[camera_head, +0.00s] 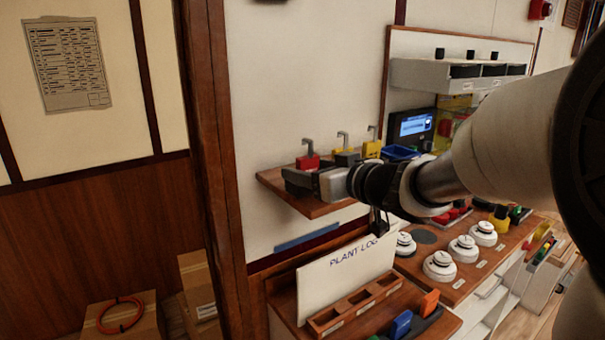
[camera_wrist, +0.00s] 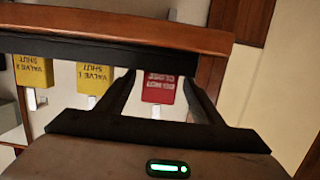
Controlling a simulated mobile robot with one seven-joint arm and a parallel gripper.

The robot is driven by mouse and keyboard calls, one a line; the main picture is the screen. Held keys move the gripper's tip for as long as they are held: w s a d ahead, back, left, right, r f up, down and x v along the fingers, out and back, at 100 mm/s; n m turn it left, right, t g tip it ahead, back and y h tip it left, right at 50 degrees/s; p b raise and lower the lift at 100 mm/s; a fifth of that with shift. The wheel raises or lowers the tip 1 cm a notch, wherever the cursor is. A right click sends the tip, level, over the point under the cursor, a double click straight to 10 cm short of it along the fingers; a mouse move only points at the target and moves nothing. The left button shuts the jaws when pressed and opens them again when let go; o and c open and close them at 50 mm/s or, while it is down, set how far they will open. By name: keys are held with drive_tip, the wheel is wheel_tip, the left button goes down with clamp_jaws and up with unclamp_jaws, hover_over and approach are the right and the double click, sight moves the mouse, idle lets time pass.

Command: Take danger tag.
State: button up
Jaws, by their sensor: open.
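The danger tag is a red tag (camera_wrist: 158,91) with white lettering that reads upside down in the wrist view, something like "DO NOT CLOSE". In the head view a red piece (camera_head: 307,162) on a grey hook, which looks like the same tag, is at the left end of the shelf. My gripper (camera_wrist: 158,78) is open, with one dark finger on each side of the tag and gaps visible. In the head view my gripper (camera_head: 300,176) is just in front of the red piece and hides its lower part.
Two yellow tags, a nearer one (camera_wrist: 94,78) and a farther one (camera_wrist: 34,71), hang beside the red tag. The wooden shelf (camera_head: 318,208) lies under my gripper. A PLANT LOG board (camera_head: 345,275) and several white knobs (camera_head: 440,265) are lower down.

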drive_tip(key=shift+w+a, duration=0.3)
drive_tip(key=shift+w, duration=0.1)
drive_tip(key=c, duration=1.1)
